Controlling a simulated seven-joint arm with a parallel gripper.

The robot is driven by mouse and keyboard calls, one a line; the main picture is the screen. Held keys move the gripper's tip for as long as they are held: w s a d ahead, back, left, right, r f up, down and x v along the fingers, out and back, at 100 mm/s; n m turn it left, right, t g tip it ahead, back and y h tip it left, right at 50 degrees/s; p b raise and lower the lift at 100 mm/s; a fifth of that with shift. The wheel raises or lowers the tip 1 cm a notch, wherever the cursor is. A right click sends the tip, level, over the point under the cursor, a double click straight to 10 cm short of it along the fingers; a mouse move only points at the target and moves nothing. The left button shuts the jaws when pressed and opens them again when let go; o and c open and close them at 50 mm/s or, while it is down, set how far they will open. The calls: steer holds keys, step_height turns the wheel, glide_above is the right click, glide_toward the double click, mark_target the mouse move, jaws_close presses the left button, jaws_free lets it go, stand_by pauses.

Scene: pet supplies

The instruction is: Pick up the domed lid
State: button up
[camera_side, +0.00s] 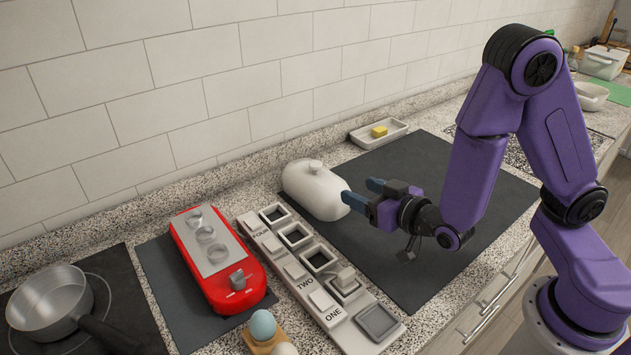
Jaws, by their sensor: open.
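The domed lid (313,189) is white and oblong with a small knob on top. It rests on the dark mat (415,160) near the tiled wall, left of my gripper. My gripper (358,196) has blue fingertips and is open. It points left at the lid's right end, low over the mat. One fingertip overlaps the lid's edge in this view; I cannot tell whether they touch. Nothing shows between the fingers.
A grey-white block with labelled square compartments (350,338) lies just left of the lid. A red device (244,299), a pan (48,304) and an egg holder (266,344) stand further left. A tray (365,140) with a yellow block sits behind. The mat's front is clear.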

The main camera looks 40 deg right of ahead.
glide_toward(317, 163)
steer(key=shift+a+f+x, duration=0.1)
steer(key=shift+f+x, duration=0.05)
steer(key=shift+x, duration=0.7)
steer(key=shift+a+f+x, duration=0.1)
steer(key=shift+f+x, duration=0.05)
steer(key=shift+x, duration=0.75)
steer(key=shift+a+f+x, duration=0.15)
steer(key=shift+x, duration=0.7)
steer(key=shift+d+r+x, duration=0.15)
steer(key=shift+x, duration=1.15)
steer(key=shift+d+r+x, duration=0.15)
steer(key=shift+x, duration=1.15)
steer(key=shift+c, duration=0.3)
jaws_close()
steer(key=shift+r, duration=0.15)
